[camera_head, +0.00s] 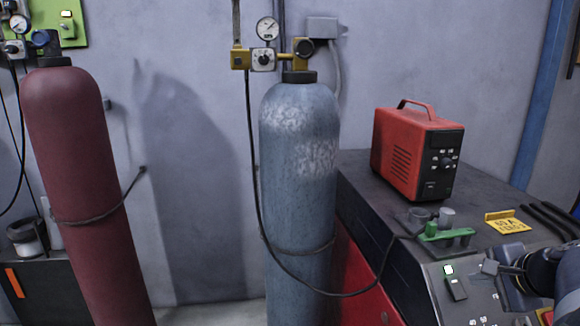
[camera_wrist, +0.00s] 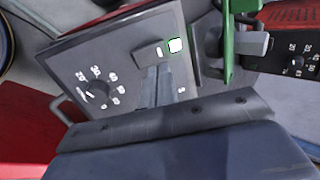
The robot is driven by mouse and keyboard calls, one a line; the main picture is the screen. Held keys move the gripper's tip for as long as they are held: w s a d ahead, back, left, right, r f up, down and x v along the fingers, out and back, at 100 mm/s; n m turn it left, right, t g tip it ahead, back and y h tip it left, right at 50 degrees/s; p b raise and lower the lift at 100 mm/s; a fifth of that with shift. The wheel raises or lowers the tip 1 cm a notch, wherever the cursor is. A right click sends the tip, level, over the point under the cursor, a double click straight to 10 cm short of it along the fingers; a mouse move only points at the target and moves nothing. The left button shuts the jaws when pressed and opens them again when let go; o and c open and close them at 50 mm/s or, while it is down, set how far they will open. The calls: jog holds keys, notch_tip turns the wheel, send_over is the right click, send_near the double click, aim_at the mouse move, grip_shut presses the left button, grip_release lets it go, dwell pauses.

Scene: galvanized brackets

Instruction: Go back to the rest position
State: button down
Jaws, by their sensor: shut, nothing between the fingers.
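My gripper (camera_head: 490,267) is at the lower right in the head view, over the sloped control panel (camera_head: 480,292). In the wrist view its fingers (camera_wrist: 170,72) are shut and empty. The switch (camera_head: 456,287) and lamp (camera_head: 448,270) also show in the head view, just left of my gripper. I cannot tell whether the fingertips touch the panel. The rest of my arm runs off the right edge in the head view.
A red power unit (camera_head: 405,150) stands on the dark cabinet top (camera_head: 365,175). A green clamp (camera_head: 445,234) and a yellow sign (camera_head: 507,224) are near my gripper. A blue gas cylinder (camera_head: 300,190) with a hose stands left of the cabinet; a dark red cylinder (camera_head: 75,170) is farther left.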

jog(key=v, duration=0.5)
jog(key=shift+s+r, duration=0.1)
jog(key=shift+s, duration=0.05)
